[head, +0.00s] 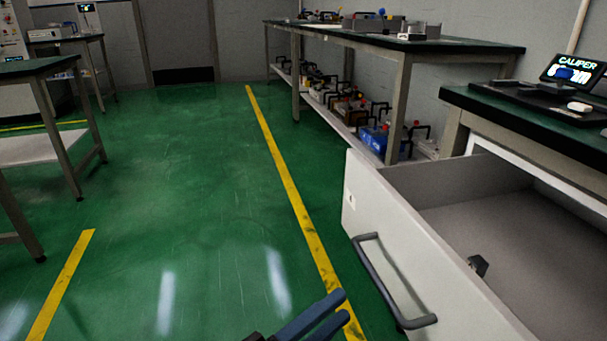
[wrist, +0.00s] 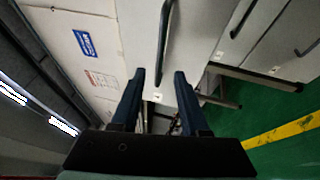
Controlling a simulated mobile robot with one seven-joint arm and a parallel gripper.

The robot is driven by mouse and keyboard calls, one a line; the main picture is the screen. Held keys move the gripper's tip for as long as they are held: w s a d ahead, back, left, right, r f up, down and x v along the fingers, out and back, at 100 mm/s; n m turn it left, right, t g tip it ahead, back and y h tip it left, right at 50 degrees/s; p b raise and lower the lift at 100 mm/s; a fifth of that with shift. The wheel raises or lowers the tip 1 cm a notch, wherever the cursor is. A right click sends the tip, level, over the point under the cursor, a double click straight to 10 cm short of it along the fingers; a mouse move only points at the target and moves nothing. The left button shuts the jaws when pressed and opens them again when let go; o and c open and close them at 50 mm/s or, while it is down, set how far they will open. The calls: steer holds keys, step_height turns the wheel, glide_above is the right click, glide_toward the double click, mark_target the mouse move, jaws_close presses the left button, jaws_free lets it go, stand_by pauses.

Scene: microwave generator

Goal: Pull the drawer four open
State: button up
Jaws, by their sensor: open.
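A pale grey drawer (head: 440,270) stands pulled out from under the dark-topped bench at the right in the head view, its inside showing. I cannot read its number on the small label. Its dark bar handle (head: 388,288) is on the front face. My gripper (head: 342,306) is open, its blue-grey fingers at the bottom of the head view, left of the handle and apart from it. In the wrist view the open fingers (wrist: 160,74) point at a pale drawer front with a dark bar handle (wrist: 165,40), which appears ahead of and between the fingertips. Nothing is held.
A small dark object (head: 477,265) lies in the drawer. A caliper display (head: 575,72) stands on the bench above. A long table (head: 400,45) with a loaded lower shelf stands beyond. Green floor (head: 180,190) with yellow lines is clear to the left.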

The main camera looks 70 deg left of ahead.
steer(key=shift+v, duration=2.3)
